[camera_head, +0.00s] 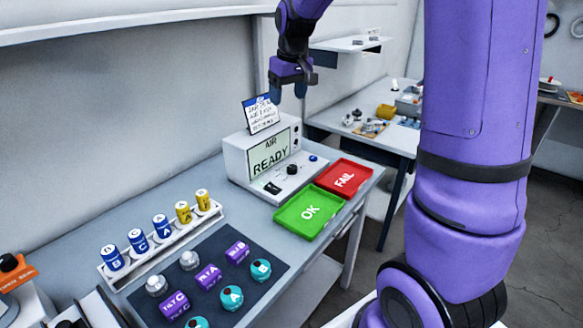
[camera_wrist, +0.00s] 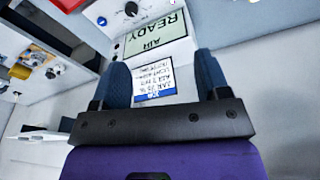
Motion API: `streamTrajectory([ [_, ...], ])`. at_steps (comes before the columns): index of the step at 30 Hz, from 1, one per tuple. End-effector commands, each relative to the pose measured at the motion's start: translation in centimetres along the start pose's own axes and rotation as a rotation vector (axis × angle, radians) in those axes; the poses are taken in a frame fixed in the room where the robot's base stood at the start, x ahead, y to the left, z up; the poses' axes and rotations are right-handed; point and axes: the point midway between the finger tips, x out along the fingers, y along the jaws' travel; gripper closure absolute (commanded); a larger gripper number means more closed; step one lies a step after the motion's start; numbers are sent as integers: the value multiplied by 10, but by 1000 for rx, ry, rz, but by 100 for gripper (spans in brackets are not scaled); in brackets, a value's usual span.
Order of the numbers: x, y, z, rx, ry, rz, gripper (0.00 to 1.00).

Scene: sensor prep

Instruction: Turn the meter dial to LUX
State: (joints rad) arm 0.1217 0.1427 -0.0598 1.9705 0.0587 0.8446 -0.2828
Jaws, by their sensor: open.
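The white meter (camera_head: 236,158) stands at the back of the grey bench. Its screen (camera_head: 270,153) reads "AIR" and "READY". A black dial (camera_head: 292,169) sits on its front panel, right of a small dark socket or switch; its pointer setting is too small to read. The meter's screen (camera_wrist: 155,37) and dial (camera_wrist: 131,9) also show upside down in the wrist view. My gripper (camera_head: 288,90) is above and behind the meter, pointing down, apart from the dial. In the wrist view its two blue fingers (camera_wrist: 163,80) are open with nothing held between them.
A card with writing (camera_head: 262,113) stands on top of the meter, close to my gripper. A green OK tray (camera_head: 287,221) and red FAIL tray (camera_head: 360,181) lie in front. A white rack (camera_head: 112,280) of several labelled cells and a dark mat (camera_head: 250,283) occupy the left.

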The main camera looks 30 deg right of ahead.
Motion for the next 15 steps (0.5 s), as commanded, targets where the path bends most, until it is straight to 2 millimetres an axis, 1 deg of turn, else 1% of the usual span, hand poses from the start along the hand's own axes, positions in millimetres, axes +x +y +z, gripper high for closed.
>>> streamTrajectory([
  [1,19,9,-12,-2,-20,-1,31],
  [5,62,30,-38,-12,-58,-4,31],
  [6,76,36,-46,-15,-69,-5,31],
  [8,98,46,-55,-20,-86,-6,31],
  [12,152,69,-73,-33,-124,-9,31],
  [15,188,83,-81,-43,-149,-11,31],
])
